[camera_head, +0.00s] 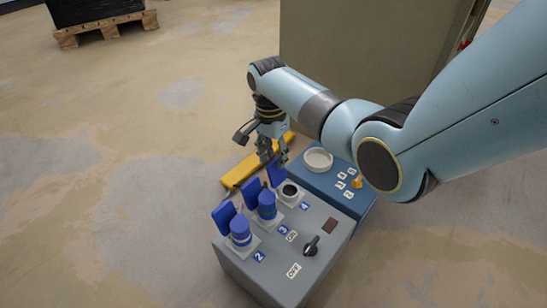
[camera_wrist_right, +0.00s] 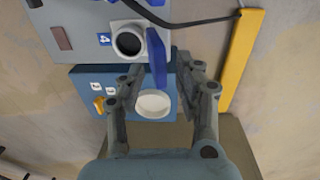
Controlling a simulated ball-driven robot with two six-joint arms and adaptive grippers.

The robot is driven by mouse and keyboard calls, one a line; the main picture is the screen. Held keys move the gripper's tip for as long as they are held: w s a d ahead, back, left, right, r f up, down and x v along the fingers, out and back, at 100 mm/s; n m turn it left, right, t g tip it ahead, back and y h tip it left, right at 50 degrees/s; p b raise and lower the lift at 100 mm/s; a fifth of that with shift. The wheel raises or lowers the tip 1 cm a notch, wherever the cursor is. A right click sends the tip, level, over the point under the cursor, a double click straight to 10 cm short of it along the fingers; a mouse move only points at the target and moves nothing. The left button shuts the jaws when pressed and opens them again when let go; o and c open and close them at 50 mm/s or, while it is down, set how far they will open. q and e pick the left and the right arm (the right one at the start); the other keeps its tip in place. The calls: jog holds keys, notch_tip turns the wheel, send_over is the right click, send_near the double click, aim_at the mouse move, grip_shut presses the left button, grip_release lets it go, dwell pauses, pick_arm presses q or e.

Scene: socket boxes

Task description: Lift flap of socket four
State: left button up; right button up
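Socket four (camera_head: 290,193) is a round dark opening in a white frame on the grey socket box (camera_head: 310,225), beside a blue "4" label. Its blue flap (camera_head: 276,173) stands raised at the socket's far left edge, leaving the opening uncovered. In the right wrist view, the flap (camera_wrist_right: 157,58) shows nearly edge-on beside socket four (camera_wrist_right: 129,41). My right gripper (camera_head: 274,158) is just behind the flap, fingers pointing down. In the wrist view its fingers (camera_wrist_right: 158,72) are apart, with the flap's lower end showing between them; contact cannot be told. My left gripper is out of view.
Blue plugs (camera_head: 240,231) (camera_head: 267,205) fill sockets two and three, their flaps raised. A blue box (camera_head: 325,183) with a round white socket (camera_head: 318,160) adjoins the grey box. A yellow bar (camera_head: 240,172) lies behind. A large cabinet (camera_head: 360,50) stands farther back; floor at left is clear.

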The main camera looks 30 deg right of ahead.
jog(key=shift+c, duration=0.4)
grip_shut()
